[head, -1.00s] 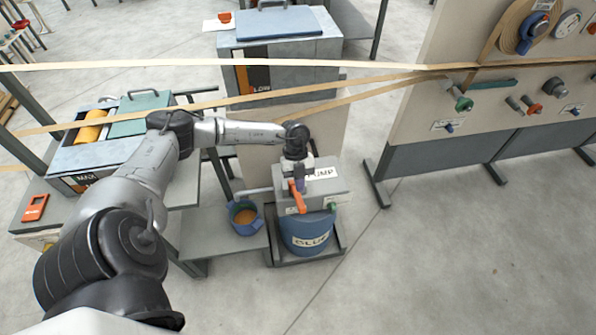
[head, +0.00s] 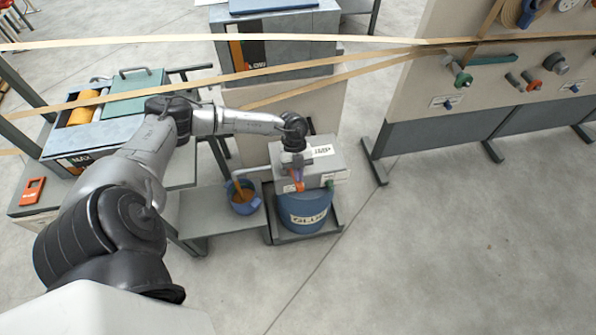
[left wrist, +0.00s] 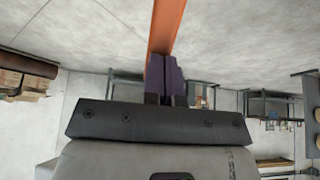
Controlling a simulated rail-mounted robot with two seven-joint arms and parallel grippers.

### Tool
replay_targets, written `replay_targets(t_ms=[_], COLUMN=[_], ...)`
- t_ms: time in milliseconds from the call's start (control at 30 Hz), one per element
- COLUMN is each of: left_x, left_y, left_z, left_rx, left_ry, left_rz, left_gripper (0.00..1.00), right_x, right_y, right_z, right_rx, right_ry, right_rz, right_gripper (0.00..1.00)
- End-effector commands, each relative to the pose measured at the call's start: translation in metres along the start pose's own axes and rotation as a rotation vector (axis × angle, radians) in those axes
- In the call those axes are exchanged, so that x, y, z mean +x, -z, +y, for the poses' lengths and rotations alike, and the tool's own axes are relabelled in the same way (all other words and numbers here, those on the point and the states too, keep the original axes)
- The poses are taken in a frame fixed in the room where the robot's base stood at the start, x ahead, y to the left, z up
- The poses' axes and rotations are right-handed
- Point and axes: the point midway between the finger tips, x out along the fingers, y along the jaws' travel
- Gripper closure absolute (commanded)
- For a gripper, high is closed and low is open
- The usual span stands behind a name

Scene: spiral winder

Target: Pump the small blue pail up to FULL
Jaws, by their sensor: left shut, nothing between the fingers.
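The small blue pail (head: 246,207) stands on a low grey shelf, left of the pump. An orange-brown stream (head: 238,187) runs from the pump's spout (head: 252,171) into it, and brown liquid shows inside. The fill mark cannot be read. The grey pump box (head: 322,172) sits over a blue GLUE drum (head: 303,213). My left gripper (head: 296,174) is at the pump's orange handle (head: 299,186). In the left wrist view its purple fingers (left wrist: 164,78) are shut and empty, with the orange handle (left wrist: 167,25) just beyond them; contact cannot be told. My right gripper is not in view.
Tan paper strips (head: 250,75) stretch across the view above my left arm. A machine with a yellow roller (head: 84,112) stands at left. A control panel (head: 500,90) stands at right. The floor right of the drum is clear.

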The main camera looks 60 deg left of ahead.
Motion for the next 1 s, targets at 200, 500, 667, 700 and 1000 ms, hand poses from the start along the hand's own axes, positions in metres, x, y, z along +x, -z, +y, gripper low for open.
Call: replay_targets(t_ms=[200, 500, 667, 700, 1000], left_x=[0.015, 0.056, 0.073, 0.077, 0.093], left_y=[0.01, 0.007, 0.005, 0.004, 0.0], left_z=[0.0, 0.0, 0.0, 0.0, 0.001], left_rx=[0.005, 0.0, 0.0, 0.0, 0.001], left_ry=[-0.002, -0.001, -0.001, -0.001, -0.002], left_rz=[-0.119, -0.215, -0.213, -0.213, -0.214], left_gripper=[1.0, 1.0, 1.0, 1.0, 1.0], right_x=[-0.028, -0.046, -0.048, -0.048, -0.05], right_y=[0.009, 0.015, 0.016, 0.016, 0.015], right_z=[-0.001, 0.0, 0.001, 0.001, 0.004], right_rx=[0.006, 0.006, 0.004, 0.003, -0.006], right_ry=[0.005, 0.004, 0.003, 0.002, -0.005], right_rz=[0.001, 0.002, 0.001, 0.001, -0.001], right_gripper=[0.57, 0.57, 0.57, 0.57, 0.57])
